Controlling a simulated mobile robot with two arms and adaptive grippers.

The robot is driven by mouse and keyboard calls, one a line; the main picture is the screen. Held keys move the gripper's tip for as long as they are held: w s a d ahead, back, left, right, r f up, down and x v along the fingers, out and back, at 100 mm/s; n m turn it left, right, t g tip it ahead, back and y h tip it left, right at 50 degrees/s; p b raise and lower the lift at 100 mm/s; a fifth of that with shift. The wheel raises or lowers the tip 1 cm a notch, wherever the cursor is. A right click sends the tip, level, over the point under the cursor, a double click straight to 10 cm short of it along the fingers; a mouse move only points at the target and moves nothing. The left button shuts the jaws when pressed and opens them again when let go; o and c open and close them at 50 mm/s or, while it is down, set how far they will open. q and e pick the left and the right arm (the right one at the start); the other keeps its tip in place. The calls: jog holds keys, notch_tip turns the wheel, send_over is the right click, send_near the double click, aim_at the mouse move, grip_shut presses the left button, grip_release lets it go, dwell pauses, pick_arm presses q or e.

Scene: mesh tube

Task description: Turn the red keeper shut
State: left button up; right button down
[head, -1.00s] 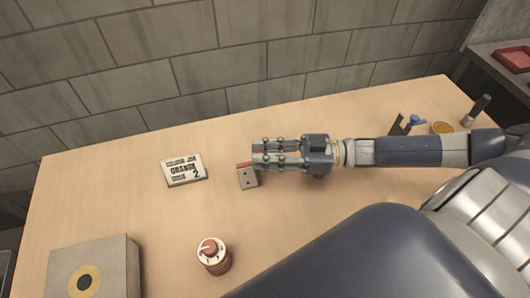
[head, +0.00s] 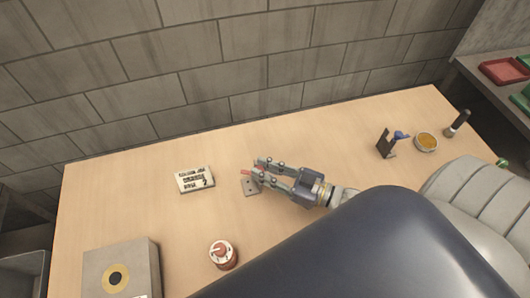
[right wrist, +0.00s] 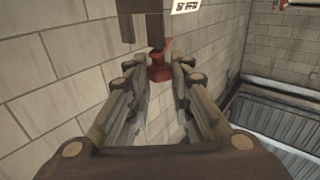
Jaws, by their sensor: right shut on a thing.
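The red keeper (head: 246,171) is a small red piece at the far end of a small grey block (head: 250,188) on the wooden table. My right gripper (head: 257,168) reaches in from the right and is shut on the keeper, whose red end sticks out left of the fingertips. In the right wrist view the red keeper (right wrist: 160,70) sits between the two fingertips (right wrist: 160,65), beside the grey-brown block (right wrist: 140,22). The fingers partly hide the keeper, so its exact angle is hard to tell. My left gripper is not in view.
A red-and-white dial (head: 223,254) stands nearer, and a grey box (head: 120,270) with a yellow ring is at front left. A dark stand (head: 386,143) and an amber dish (head: 426,142) are at right.

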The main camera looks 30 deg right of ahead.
jog(key=shift+s+a+m+t+h+p, duration=0.15)
jog(key=shift+m+t+h+p, duration=0.4)
jog(key=shift+m+h+p, duration=1.1)
jog(key=shift+a+m+t+h+p, duration=0.4)
jog(key=shift+m+h, duration=0.7)
jog(key=shift+h, duration=1.3)
jog(key=shift+s+a+m+t+h+p, duration=0.1)
jog(key=shift+m+t+h+p, duration=0.55)
jog(key=shift+m+h+p, duration=1.05)
jog(key=shift+f+h+b, duration=0.1)
jog(key=shift+h+b, duration=0.35)
jog(key=shift+h, duration=0.3)
jog(key=c, duration=1.4)
grip_release()
jog(key=shift+w, duration=0.1)
jog(key=s, duration=0.4)
jog(key=s+a, duration=0.1)
jog(key=s, duration=0.7)
jog(key=shift+a, duration=0.3)
